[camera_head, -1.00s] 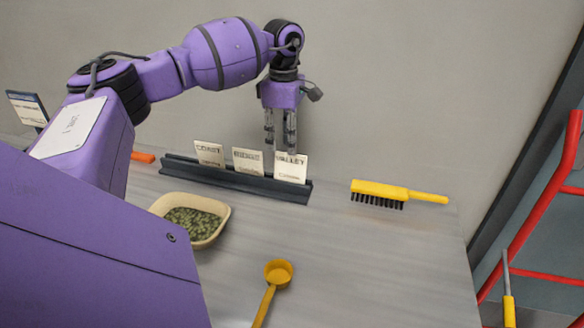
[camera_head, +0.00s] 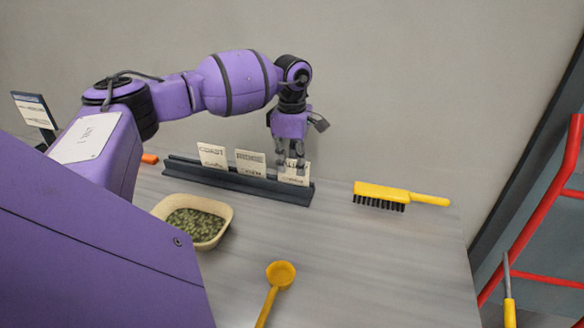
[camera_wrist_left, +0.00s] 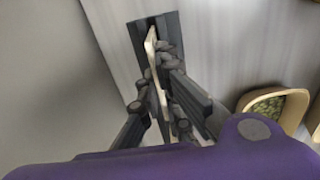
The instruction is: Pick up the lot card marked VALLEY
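The VALLEY lot card (camera_head: 293,178) is a cream card standing at the right end of a dark slotted rack (camera_head: 235,180). My left gripper (camera_head: 291,163) points down over this card, and its fingers cover the card's upper part and its printed word. In the left wrist view a pale card (camera_wrist_left: 161,95) stands edge-on between the fingers (camera_wrist_left: 158,85). The fingers look spread, one on each side of it; contact is not clear. Two other cards, COAST (camera_head: 212,155) and a middle one (camera_head: 250,162) with unclear print, stand to the left in the rack. My right gripper is not in view.
A bowl of green pellets (camera_head: 229,212) stands in front of the rack. A yellow scoop (camera_head: 281,274) lies nearer, and a yellow brush (camera_head: 382,192) lies to the right. The wall is close behind. The table's front right is clear.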

